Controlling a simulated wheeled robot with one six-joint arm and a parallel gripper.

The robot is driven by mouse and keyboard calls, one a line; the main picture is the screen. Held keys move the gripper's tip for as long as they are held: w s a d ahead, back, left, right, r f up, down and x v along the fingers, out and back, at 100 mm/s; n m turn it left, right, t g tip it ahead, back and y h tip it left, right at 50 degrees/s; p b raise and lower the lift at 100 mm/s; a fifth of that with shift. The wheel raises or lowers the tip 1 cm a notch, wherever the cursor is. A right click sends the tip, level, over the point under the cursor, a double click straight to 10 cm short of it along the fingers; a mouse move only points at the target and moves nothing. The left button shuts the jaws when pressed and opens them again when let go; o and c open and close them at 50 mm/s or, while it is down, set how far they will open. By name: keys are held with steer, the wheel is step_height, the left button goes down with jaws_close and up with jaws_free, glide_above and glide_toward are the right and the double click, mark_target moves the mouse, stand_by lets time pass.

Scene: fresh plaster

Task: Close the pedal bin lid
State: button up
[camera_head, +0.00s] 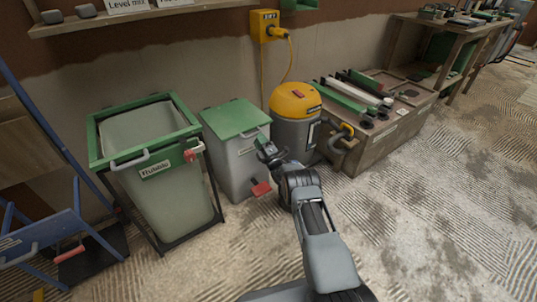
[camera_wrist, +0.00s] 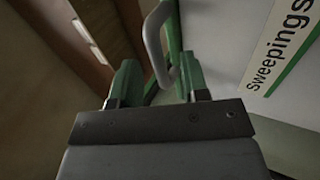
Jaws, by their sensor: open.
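The pedal bin (camera_head: 232,162) is a grey box with a green lid (camera_head: 233,117) and a red pedal (camera_head: 261,189) low at its front. The lid looks flat and down on the body; a small gap cannot be ruled out. My gripper (camera_head: 264,146) is at the bin's upper front right, near the lid's edge. In the wrist view its green fingers (camera_wrist: 158,65) stand apart, with a pale loop handle (camera_wrist: 152,40) reaching between them. Contact cannot be told. The bin's white "Sweepings" label (camera_wrist: 285,50) shows at right there.
A larger green-rimmed bin (camera_head: 160,185) stands left. A yellow-topped vacuum (camera_head: 296,125) stands close on the right, beside a low wooden bench (camera_head: 392,142) with tools. A blue trolley (camera_head: 50,240) is at far left. The ridged floor at front right is clear.

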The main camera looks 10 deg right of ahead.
steer(key=p+v, duration=0.2)
steer(key=v, duration=0.8)
steer(key=shift+s+f+p, duration=0.2)
steer(key=shift+s+p, duration=0.05)
steer(key=shift+p, duration=0.15)
steer(key=shift+d, duration=0.1)
